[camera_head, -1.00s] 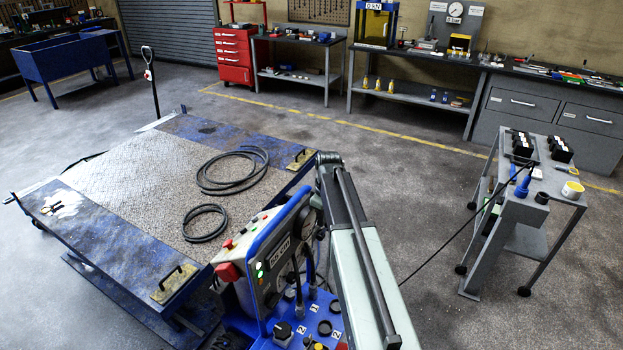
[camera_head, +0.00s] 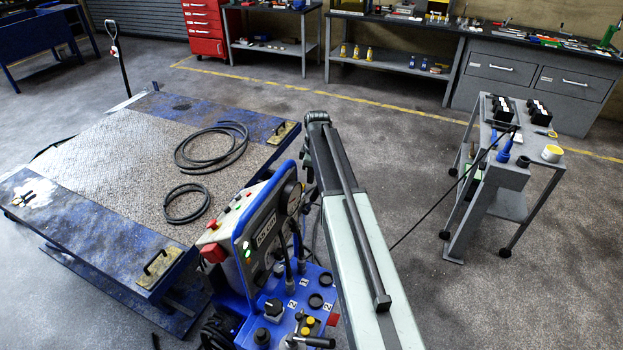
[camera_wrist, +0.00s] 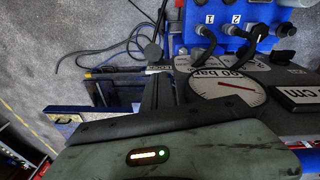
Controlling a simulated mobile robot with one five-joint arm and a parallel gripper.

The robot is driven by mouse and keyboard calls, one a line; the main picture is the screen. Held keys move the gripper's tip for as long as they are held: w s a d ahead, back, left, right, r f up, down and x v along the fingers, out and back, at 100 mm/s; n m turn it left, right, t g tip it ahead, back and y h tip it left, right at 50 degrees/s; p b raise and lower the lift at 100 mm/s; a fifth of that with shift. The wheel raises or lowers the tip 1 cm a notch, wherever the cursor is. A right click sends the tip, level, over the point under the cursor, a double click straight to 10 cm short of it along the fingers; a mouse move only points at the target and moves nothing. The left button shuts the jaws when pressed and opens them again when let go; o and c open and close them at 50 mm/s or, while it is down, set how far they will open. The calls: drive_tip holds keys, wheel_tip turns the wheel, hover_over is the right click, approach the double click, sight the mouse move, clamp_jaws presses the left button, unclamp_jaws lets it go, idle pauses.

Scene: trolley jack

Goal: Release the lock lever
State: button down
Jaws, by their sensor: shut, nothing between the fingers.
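The blue-framed control console (camera_head: 262,245) stands at lower middle, beside the lift table. A short black-handled lever (camera_head: 314,342) lies at its bottom edge, near yellow knobs. I cannot tell whether this is the lock lever. In the wrist view the console's round pressure gauge (camera_wrist: 228,92) appears upside down at right, with the blue valve block (camera_wrist: 225,28) above it. My gripper (camera_wrist: 158,90) shows as dark fingers beyond my pale green wrist, shut and empty, left of the gauge. In the head view my raised arm hides most of it. No lever shows clearly between or touching the fingers.
The blue lift table (camera_head: 95,245) with hose coils (camera_head: 212,148) fills the left. A grey trolley (camera_head: 505,172) stands at right, with a black cable running from it towards the console. Open floor lies between. Workbenches (camera_head: 400,75) line the back.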

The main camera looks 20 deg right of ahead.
drive_tip(key=b, duration=0.3)
hover_over(314, 198)
drive_tip(key=w+a, duration=0.1)
drive_tip(key=w, duration=0.1)
wheel_tip(314, 198, down, 5)
drive_tip(key=shift+s+r, duration=0.1)
drive_tip(key=shift+s+d, duration=0.1)
drive_tip(key=shift+s, duration=0.05)
